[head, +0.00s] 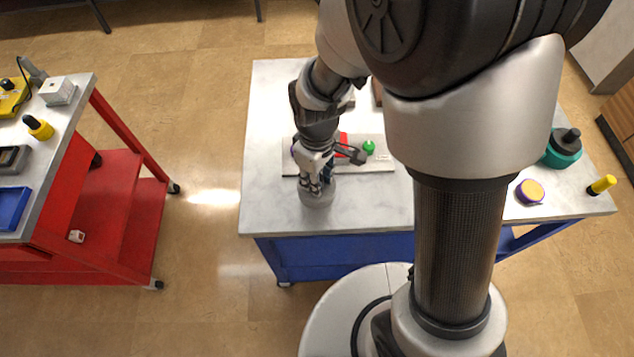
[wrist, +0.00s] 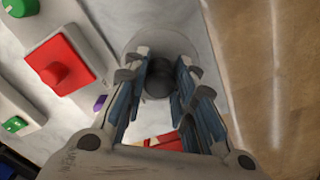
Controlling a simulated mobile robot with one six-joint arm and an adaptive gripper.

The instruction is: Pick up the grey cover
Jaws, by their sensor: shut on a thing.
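The grey cover (head: 317,198) is a round grey piece near the front left edge of the white table. In the wrist view the grey cover (wrist: 188,42) shows as a pale disc with a darker round knob in the middle. My gripper (head: 316,186) is above it, pointing down. In the wrist view my gripper (wrist: 158,78) has its two fingers on either side of the knob, shut on it. The fingers hide part of the cover, and I cannot tell whether its underside touches the table.
A white board (head: 378,164) with a red block (wrist: 60,64) and a green knob (head: 369,147) lies beside the gripper. A teal pot (head: 563,148), a purple-and-yellow disc (head: 530,191) and a yellow cylinder (head: 602,185) stand at right. A red cart (head: 128,200) is at left.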

